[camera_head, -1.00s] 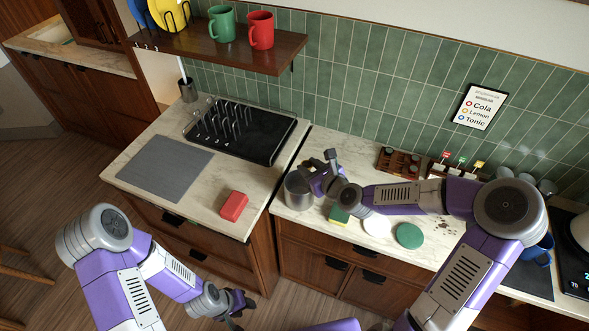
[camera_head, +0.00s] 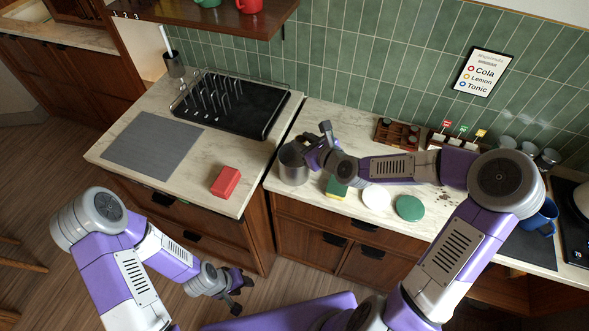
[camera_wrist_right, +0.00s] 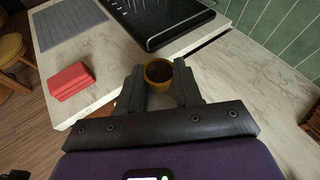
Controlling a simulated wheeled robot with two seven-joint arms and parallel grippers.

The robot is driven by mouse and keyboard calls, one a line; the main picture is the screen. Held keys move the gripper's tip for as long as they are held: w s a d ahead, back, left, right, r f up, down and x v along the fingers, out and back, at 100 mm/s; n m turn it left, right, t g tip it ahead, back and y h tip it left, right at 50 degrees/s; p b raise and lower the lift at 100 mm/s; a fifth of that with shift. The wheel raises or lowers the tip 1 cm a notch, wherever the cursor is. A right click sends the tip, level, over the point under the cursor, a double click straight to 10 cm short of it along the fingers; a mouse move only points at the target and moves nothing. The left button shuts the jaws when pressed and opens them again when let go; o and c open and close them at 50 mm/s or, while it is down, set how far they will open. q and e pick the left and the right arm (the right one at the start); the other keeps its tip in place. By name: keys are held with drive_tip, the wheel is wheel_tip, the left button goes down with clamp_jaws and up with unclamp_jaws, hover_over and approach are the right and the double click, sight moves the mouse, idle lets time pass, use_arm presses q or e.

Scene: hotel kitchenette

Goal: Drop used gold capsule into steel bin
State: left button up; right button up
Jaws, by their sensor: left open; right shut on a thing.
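The used gold capsule (camera_wrist_right: 158,72) shows in the right wrist view as a small gold ring with a dark top, held between the fingers of my right gripper (camera_wrist_right: 158,88). In the head view my right gripper (camera_head: 314,143) is above and beside the rim of the steel bin (camera_head: 292,168); the capsule cannot be made out there. The steel bin is an open grey cylinder on the counter, partly behind the gripper; its inside is hidden. I cannot tell whether the capsule is directly over its opening. My left gripper (camera_head: 238,291) is open and empty, low in front of the cabinets.
A red block (camera_head: 225,181) and grey mat (camera_head: 152,146) lie on the left counter with a black dish rack (camera_head: 232,105). A yellow-green sponge (camera_head: 336,187), white disc (camera_head: 376,198) and green disc (camera_head: 409,207) lie near the bin. A wooden holder (camera_head: 397,133) stands behind.

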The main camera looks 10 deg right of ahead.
drive_tip(key=o, duration=1.1)
drive_tip(key=p+v, duration=0.3)
drive_tip(key=v, duration=0.4)
drive_tip(key=shift+s+d+r, duration=0.15)
drive_tip(key=shift+s, duration=0.15)
